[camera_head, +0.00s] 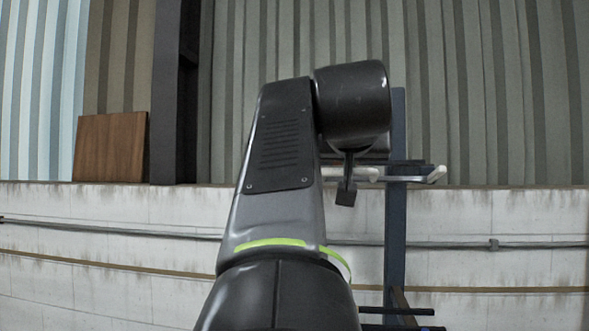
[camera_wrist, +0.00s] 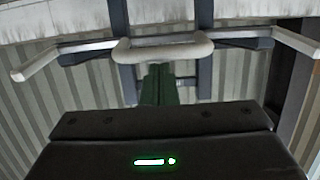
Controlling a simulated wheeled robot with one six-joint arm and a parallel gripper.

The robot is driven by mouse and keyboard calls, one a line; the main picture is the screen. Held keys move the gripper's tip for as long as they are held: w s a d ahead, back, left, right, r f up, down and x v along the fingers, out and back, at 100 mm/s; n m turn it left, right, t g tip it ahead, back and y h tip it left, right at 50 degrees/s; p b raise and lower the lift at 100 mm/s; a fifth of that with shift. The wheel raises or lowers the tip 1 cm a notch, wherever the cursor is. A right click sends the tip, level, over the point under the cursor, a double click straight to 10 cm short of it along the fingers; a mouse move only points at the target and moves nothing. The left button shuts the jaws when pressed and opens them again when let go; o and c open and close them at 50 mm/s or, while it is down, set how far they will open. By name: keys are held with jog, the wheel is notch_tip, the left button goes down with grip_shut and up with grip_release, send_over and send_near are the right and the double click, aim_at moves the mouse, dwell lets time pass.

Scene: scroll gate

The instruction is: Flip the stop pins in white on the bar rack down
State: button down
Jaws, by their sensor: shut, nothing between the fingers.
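The bar rack has dark blue posts, with one post (camera_head: 396,225) right of my arm in the head view. In the wrist view its crossbar runs across the top, with a white U-shaped piece (camera_wrist: 163,48) in the middle. A white angled end piece sits at the left (camera_wrist: 36,65) and another at the right (camera_wrist: 298,42). In the head view a white tip (camera_head: 437,174) angles up at the right. My gripper (camera_wrist: 158,72) is shut and empty, its dark green fingers just below the U-shaped piece in the picture; contact is unclear. My arm hides part of the rack in the head view.
A pale block wall (camera_head: 110,215) with a pipe runs behind the rack, under corrugated panels (camera_head: 480,80). A brown board (camera_head: 110,147) leans at the far left. Dark low bars (camera_head: 400,311) stick out at the post's lower part.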

jog(key=shift+f+b, duration=0.2)
jog(key=shift+b, duration=0.25)
jog(key=f+t+b, duration=0.1)
jog(key=b, duration=0.3)
jog(key=s+f+t+b, duration=0.1)
jog(key=t+b, duration=0.1)
jog(key=b, duration=0.2)
jog(key=shift+f+h, duration=0.25)
jog(key=shift+h, duration=0.05)
jog(key=shift+a+f+b, duration=0.1)
jog(key=shift+f+b, duration=0.15)
jog(key=shift+b, duration=0.1)
jog(key=shift+r, duration=0.1)
